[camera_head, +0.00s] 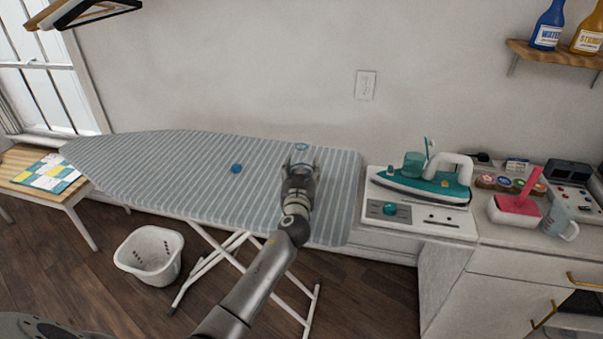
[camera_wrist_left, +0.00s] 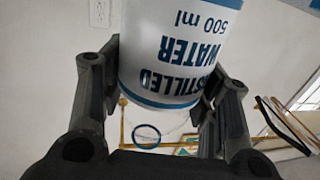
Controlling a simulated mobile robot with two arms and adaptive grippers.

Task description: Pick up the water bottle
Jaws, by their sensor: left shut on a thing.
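The water bottle (camera_wrist_left: 180,50) fills the upper middle of the left wrist view, clear with a white label reading "DISTILLED WATER 500 ml", upside down in that picture. My left gripper (camera_wrist_left: 160,95) is shut on it, one finger on each side. In the head view, my left gripper (camera_head: 301,172) is over the right part of the striped ironing board (camera_head: 200,180), with the bottle's clear top (camera_head: 301,149) showing between the fingers. The gripper hides the bottle's lower part, so I cannot tell whether it touches the board. My right gripper is not in view.
A wall shelf (camera_head: 555,54) holds a blue and a yellow bottle. A white basket (camera_head: 149,254) is on the floor. The board's left part is clear.

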